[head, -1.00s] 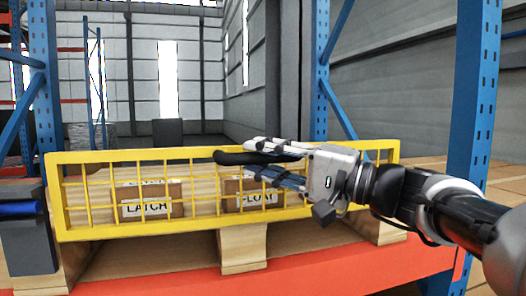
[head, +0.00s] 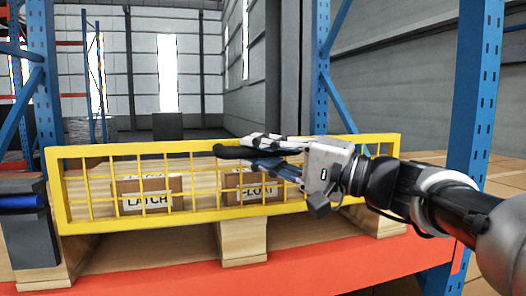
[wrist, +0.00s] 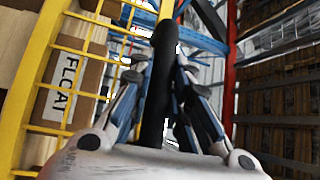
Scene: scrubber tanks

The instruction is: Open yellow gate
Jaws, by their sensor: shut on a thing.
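The yellow gate (head: 90,228) is a long framed mesh panel across the front of the shelf bay. A black bar-shaped handle (head: 236,152) shows at its upper edge near the middle. My gripper (head: 262,156) reaches in from the right, its fingers on either side of the handle. In the wrist view, the handle (wrist: 158,90) runs between the two fingers of my gripper (wrist: 160,85), which are closed in on it. The gate's mesh (wrist: 42,75) stands to the left there. The exact finger contact is partly hidden.
Behind the mesh are cardboard boxes labelled LATCH (head: 148,200) and FLOAT (head: 258,192), on a wooden pallet (head: 242,240). An orange beam (head: 300,270) runs below. Blue uprights (head: 320,85) flank the bay; a dark grey box (head: 28,235) stands at the left.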

